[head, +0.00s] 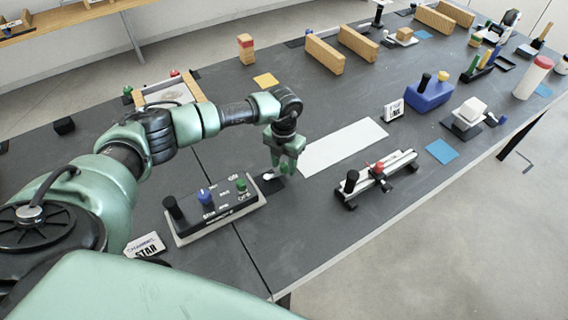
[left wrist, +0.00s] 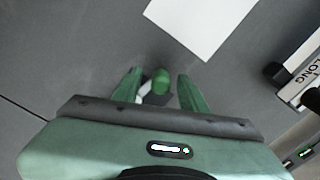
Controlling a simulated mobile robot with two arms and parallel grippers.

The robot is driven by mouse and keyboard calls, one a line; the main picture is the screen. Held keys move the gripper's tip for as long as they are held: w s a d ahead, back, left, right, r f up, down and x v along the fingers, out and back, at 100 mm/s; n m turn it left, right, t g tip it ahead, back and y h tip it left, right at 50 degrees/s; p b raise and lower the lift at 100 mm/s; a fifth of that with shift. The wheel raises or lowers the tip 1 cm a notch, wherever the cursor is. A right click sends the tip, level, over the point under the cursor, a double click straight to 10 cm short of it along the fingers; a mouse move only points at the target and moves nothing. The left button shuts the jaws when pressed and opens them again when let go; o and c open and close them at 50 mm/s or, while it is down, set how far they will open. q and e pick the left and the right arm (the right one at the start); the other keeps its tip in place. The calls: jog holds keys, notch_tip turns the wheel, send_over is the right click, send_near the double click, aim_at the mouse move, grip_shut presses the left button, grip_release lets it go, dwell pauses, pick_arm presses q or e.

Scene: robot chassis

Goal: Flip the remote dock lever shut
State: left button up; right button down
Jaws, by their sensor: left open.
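My left gripper (head: 284,170) is open and points down over a small dark base (head: 270,184) with a white part, on the table between the control panel and the white sheet. In the left wrist view a green rounded knob (left wrist: 161,80) sits between the spread fingers of the gripper (left wrist: 158,74), with gaps at both sides. A white piece and a dark base show beside the knob. This seems to be the dock lever; its tilt I cannot tell. My right gripper is in neither view.
A control panel (head: 216,212) with black, blue and green knobs stands at the left front. A white sheet (head: 343,146) lies right of the gripper. A rail device (head: 385,172) with a red knob stands further right. Wooden blocks (head: 324,54) stand behind.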

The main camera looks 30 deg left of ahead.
aim_at(284, 164)
pick_arm(q)
notch_tip(284, 164, up, 7)
jog(key=shift+r+b, duration=0.2)
jog(key=shift+b, duration=0.6)
jog(key=shift+r, duration=0.2)
